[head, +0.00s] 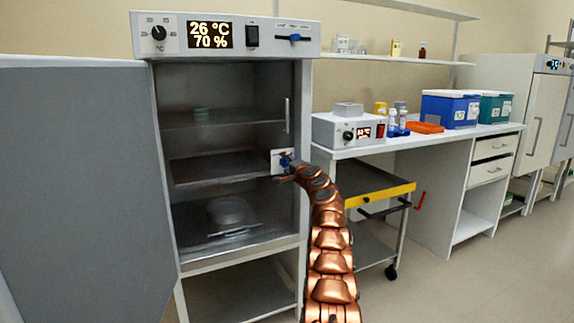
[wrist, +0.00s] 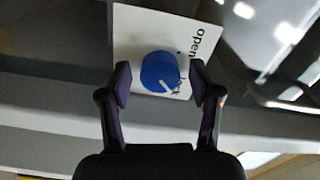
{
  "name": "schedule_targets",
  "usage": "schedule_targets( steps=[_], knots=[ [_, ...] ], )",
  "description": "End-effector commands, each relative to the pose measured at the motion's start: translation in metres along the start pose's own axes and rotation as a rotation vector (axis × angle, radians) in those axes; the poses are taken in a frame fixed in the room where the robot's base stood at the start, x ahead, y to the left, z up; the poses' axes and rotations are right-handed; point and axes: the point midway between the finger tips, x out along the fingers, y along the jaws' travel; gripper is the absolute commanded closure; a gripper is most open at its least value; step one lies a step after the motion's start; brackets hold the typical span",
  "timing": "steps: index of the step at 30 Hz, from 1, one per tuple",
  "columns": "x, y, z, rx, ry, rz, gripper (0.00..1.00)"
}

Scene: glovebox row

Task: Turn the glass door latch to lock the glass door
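The glass door latch is a blue knob (wrist: 160,71) on a white plate (wrist: 140,25) printed "open" and "lock". A white line on the knob points to the lower right in the wrist view. The word "lock" is partly hidden behind the right finger. My gripper (wrist: 161,78) is open, with a finger on either side of the knob and gaps showing between. In the head view my gripper (head: 285,168) reaches the latch plate (head: 278,161) at the cabinet's right edge. The glass door (head: 225,140) appears shut, with a vertical handle (head: 287,115).
The cabinet's grey outer door (head: 85,190) stands wide open at the left. A control panel (head: 225,36) tops the cabinet. To the right are a yellow-edged cart (head: 380,194) and a bench (head: 410,142) with boxes. Clear floor lies at the lower right.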

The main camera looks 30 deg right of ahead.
Motion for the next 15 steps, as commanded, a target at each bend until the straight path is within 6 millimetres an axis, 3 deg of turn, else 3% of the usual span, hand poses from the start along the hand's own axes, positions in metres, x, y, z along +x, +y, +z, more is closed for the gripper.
schedule_targets(
  steps=[15],
  knots=[
    [-0.004,-0.002,0.0002,-0.003,0.001,0.0,0.37]
  ],
)
